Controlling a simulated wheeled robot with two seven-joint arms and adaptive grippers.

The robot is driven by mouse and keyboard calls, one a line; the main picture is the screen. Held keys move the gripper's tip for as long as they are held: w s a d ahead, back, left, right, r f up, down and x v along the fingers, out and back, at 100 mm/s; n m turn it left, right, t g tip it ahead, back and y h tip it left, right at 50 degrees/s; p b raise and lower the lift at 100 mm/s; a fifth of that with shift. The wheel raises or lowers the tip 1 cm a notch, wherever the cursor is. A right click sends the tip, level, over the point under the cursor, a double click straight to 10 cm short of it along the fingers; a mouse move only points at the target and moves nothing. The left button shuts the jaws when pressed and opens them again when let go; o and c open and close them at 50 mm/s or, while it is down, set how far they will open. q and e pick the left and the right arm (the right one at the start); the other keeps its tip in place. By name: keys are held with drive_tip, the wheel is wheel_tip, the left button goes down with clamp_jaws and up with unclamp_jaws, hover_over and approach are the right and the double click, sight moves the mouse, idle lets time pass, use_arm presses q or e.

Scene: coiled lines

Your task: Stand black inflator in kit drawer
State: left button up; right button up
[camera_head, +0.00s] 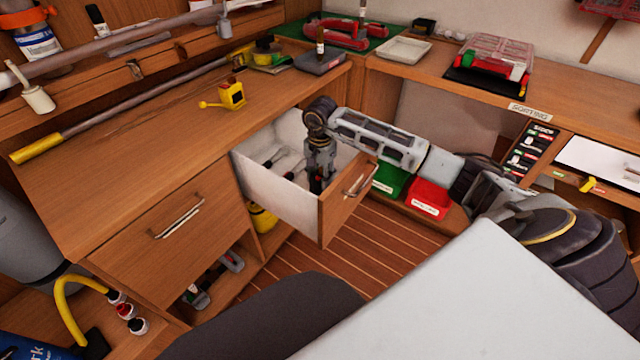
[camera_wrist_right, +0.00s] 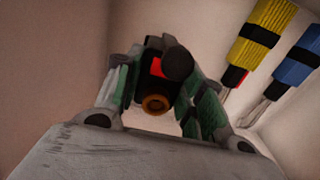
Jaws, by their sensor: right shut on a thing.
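The kit drawer (camera_head: 333,207) is pulled open, with white inner walls and a wooden front. My right gripper (camera_head: 318,172) reaches down into it, near the front end. It is shut on the black inflator (camera_head: 316,185), which shows as a small dark piece below the fingers. In the right wrist view the fingers (camera_wrist_right: 160,95) close around the black inflator (camera_wrist_right: 178,63), which has a red patch and a brass-coloured ring end. Whether the inflator touches the drawer floor, I cannot tell. My left gripper is not in view.
Yellow (camera_wrist_right: 262,35) and blue (camera_wrist_right: 296,62) banded items lie in the drawer beside the gripper. A yellow device (camera_head: 232,96) stands on the counter. Green (camera_head: 390,180) and red (camera_head: 430,197) bins sit low, right of the drawer. A closed drawer (camera_head: 170,225) is to the left.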

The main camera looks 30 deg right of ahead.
drive_tip(key=shift+f, duration=0.5)
drive_tip(key=shift+f+b, duration=0.3)
drive_tip(key=shift+f, duration=1.1)
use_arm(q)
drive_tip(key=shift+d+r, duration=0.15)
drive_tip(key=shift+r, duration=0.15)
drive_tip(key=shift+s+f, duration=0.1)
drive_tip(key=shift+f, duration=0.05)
use_arm(e)
drive_tip(key=shift+f, duration=0.1)
drive_tip(key=o, duration=1.2)
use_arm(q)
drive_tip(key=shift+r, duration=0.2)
